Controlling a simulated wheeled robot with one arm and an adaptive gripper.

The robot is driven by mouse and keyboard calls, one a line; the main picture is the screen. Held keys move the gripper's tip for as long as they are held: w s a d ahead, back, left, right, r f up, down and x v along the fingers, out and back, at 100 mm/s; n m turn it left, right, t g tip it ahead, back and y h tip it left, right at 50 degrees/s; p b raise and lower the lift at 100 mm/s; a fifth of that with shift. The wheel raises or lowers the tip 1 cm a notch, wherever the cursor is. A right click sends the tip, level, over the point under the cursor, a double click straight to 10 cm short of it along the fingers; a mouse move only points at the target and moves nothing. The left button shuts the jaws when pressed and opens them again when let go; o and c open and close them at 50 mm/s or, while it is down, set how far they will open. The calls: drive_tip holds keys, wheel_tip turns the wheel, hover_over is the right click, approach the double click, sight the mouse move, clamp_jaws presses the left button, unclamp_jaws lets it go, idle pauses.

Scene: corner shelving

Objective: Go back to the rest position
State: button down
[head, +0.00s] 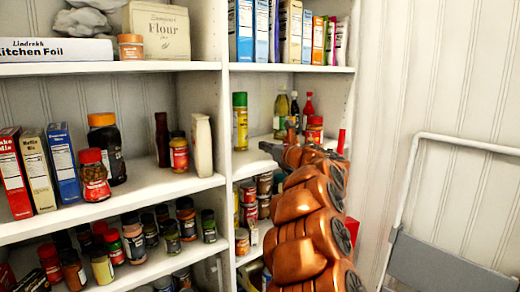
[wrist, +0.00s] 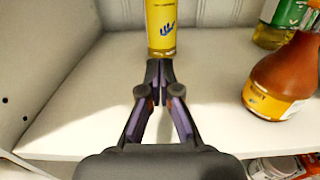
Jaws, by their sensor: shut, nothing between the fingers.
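My gripper (wrist: 160,66) is shut and empty in the wrist view. Its fingertips point at the base of a yellow can (wrist: 161,28), which stands on a white shelf; I cannot tell whether they touch it. In the head view my copper-coloured arm reaches up to the middle shelf of the right-hand unit. The gripper (head: 266,147) shows there only as a small dark tip at the shelf, below the yellow can with a green cap (head: 240,122).
A brown bottle (wrist: 284,75) stands close on the right in the wrist view. Jars (head: 187,219) and boxes (head: 38,168) fill the left shelves. A shelf post (head: 226,100) stands left of my arm. A folded grey ladder-like frame (head: 435,262) leans at the right wall.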

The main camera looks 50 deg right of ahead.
drive_tip(key=shift+s+a+b, duration=0.15)
drive_tip(key=shift+s, duration=0.85)
drive_tip(key=shift+s+a+b, duration=0.15)
drive_tip(key=shift+s, duration=0.85)
drive_tip(key=shift+w+r, duration=0.15)
drive_tip(key=shift+r, duration=0.15)
drive_tip(key=s+a+r+m+g+h+p, duration=0.1)
drive_tip(key=a+r+m+g+h+p, duration=0.3)
drive_tip(key=m, duration=0.6)
drive_tip(key=s+a+r+m+g+h+b, duration=0.15)
drive_tip(key=m+h, duration=0.35)
drive_tip(key=m, duration=0.5)
drive_tip(key=s+a+f+m+g+y+p, duration=0.2)
drive_tip(key=s+a+f+m+g+y, duration=0.3)
drive_tip(key=a+f, duration=0.6)
drive_tip(key=s+a+f+m+g+y+p, duration=0.25)
drive_tip(key=s+a+f+m, duration=0.5)
drive_tip(key=a, duration=0.85)
drive_tip(key=s+a+f+g+y, duration=0.2)
drive_tip(key=s+a+f+g, duration=0.1)
drive_tip(key=s+a, duration=0.6)
drive_tip(key=s+a+f+m+g+y+p, duration=0.1)
drive_tip(key=s+a+f+g+y, duration=0.1)
drive_tip(key=s+a, duration=0.7)
wheel_tip(320, 180, down, 2)
drive_tip(key=shift+s+a+f+g+y, duration=0.1)
drive_tip(key=shift+s+a+g+y, duration=0.25)
drive_tip(key=shift+a+g, duration=0.35)
